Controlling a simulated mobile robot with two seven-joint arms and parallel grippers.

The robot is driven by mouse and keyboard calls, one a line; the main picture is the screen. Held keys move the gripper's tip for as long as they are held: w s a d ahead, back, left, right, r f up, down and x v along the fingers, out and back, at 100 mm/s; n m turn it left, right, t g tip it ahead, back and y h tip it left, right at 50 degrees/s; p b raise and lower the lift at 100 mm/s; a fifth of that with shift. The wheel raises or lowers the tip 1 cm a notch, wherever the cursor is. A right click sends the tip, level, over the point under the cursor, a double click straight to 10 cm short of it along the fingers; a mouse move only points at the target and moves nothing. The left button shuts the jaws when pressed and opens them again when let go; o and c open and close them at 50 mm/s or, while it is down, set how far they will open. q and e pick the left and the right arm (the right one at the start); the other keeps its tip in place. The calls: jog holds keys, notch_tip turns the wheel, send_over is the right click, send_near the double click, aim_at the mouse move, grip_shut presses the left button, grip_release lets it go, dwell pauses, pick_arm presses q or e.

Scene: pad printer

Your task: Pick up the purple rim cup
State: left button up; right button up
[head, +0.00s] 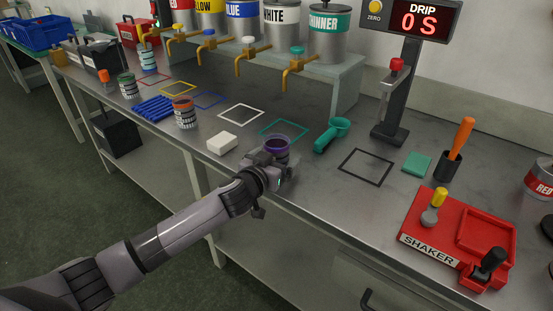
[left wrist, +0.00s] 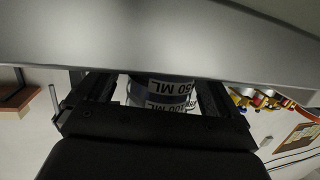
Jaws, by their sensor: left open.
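The purple rim cup (head: 277,147) stands near the bench's front edge, just in front of the green outlined square. My left gripper (head: 273,162) is at the cup from the front and hides its lower part in the head view. In the left wrist view the cup (left wrist: 162,92), with its banded volume markings, sits between the two fingers of my left gripper (left wrist: 155,100). The fingers are open on either side of it. I cannot tell whether either finger touches it. My right gripper is not in view.
A white block (head: 222,142) lies left of the cup, and an orange-rimmed cup (head: 185,112) stands further left. A teal scoop (head: 332,135) lies to the right. The red shaker (head: 458,237) is at far right. Paint cans with taps (head: 329,38) stand on a raised shelf behind.

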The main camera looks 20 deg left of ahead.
pick_arm(q)
jog(key=c, duration=1.2)
jog(key=shift+o, duration=0.2)
